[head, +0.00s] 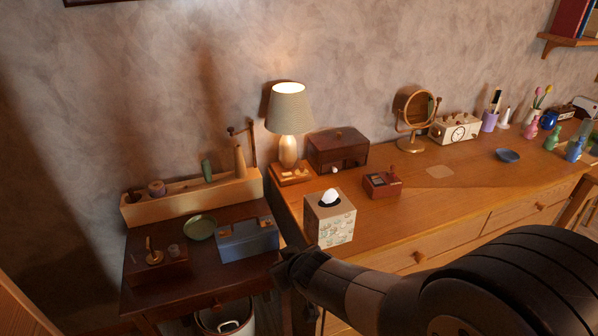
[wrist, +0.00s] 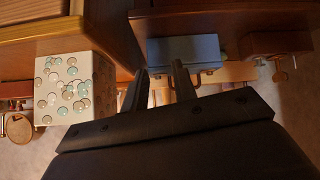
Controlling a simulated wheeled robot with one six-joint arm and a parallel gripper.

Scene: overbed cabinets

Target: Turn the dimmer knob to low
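A lit table lamp (head: 289,115) stands on a square wooden base (head: 292,176) at the dresser's left end. Small light details show on the base, but I cannot tell which is the dimmer knob. A small red-brown box (head: 382,185) with a knob-like top stands further right; I cannot tell whether it is a dimmer. My gripper (head: 288,262) is low, in front of the dresser's left corner and left of the tissue box, apart from the lamp. In the wrist view my gripper (wrist: 160,72) has its two fingers apart with nothing between them. The lamp is not clearly visible there.
A tissue box (head: 330,219) stands at the dresser's front edge, and shows in the wrist view (wrist: 75,88). A blue box (head: 247,240) and green dish (head: 200,227) sit on the lower side table. A wooden chest (head: 338,150) stands right of the lamp.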

